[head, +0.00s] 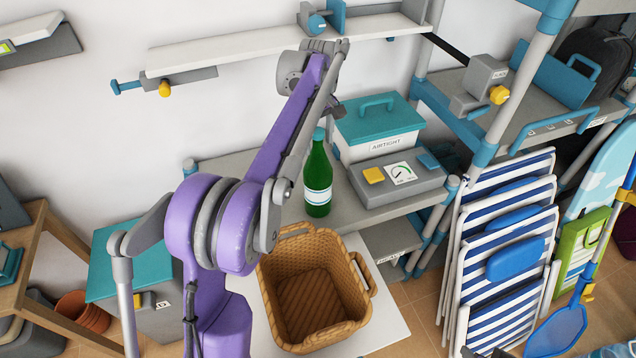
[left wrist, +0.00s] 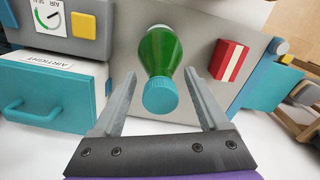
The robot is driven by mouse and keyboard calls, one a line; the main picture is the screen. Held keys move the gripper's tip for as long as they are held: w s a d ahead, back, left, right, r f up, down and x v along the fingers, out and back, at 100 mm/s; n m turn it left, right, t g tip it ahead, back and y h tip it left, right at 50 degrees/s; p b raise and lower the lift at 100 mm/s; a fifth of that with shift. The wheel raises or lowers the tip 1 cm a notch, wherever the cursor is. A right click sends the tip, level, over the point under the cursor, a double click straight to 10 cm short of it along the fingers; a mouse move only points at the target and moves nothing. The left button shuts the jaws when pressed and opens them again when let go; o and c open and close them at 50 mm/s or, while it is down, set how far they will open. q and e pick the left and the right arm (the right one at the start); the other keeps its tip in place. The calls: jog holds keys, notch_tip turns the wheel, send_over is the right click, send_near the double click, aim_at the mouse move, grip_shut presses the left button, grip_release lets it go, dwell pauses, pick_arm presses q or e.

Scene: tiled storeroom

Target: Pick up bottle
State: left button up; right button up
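The green bottle (head: 318,182) with a teal cap and a white label stands upright on the grey shelf (head: 239,163) against the wall. My left gripper (head: 334,108) is above it, at the end of the purple arm, partly hidden by the arm's links. In the left wrist view the bottle (left wrist: 160,50) shows cap-first between the two fingers of my left gripper (left wrist: 161,76). The fingers are open, with a gap on each side of the cap, and hold nothing. The right gripper is not in view.
Right of the bottle are a grey gauge box (head: 398,178) and a teal-lidded airtight box (head: 378,125). A red box (left wrist: 230,61) lies on the bottle's other side. A wicker basket (head: 312,283) sits below in front; striped folding chairs (head: 500,255) stand at right.

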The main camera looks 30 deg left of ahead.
pick_arm(q)
grip_shut()
dwell(1.3)
